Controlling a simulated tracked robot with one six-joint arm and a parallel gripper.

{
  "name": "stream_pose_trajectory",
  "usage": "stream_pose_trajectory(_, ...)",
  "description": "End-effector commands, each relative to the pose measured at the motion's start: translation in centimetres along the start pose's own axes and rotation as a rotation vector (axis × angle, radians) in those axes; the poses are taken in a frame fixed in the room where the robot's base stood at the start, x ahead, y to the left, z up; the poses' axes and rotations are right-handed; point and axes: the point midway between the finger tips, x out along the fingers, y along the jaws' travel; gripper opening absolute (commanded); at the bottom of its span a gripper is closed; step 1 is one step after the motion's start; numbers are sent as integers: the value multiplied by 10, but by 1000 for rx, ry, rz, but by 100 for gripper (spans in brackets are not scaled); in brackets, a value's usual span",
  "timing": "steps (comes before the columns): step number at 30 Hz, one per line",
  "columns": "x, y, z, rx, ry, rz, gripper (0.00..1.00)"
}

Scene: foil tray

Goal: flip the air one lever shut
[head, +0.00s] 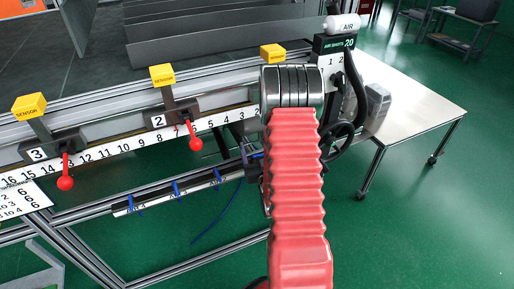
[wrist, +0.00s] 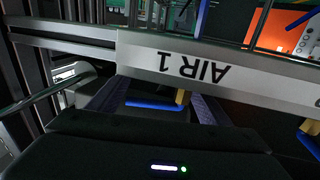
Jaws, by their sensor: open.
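The air one lever (wrist: 152,104) is a blue handle beside a brass valve body (wrist: 182,97), just below the upside-down AIR 1 label (wrist: 190,67) in the wrist view. The handle lies nearly parallel to the label rail. My gripper (wrist: 157,100) is open, with one dark finger on each side of the lever. I cannot tell whether a finger touches it. In the head view my red-sleeved arm hides the gripper and this lever.
Another blue lever (wrist: 308,143) is at the right edge of the wrist view. In the head view, several blue levers, one here (head: 177,188), hang along the lower rail. Red-knobbed sensor levers, one here (head: 195,143), stand above. A steel table (head: 425,110) is at right.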

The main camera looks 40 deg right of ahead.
Motion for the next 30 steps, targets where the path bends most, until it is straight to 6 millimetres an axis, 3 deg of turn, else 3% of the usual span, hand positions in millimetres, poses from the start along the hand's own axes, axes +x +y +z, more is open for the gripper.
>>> stream_pose_trajectory(5,-2,8,0,0,0,15,72)
stream_pose_trajectory(22,-2,12,0,0,0,22,33)
stream_pose_trajectory(30,-1,13,0,0,0,-4,33)
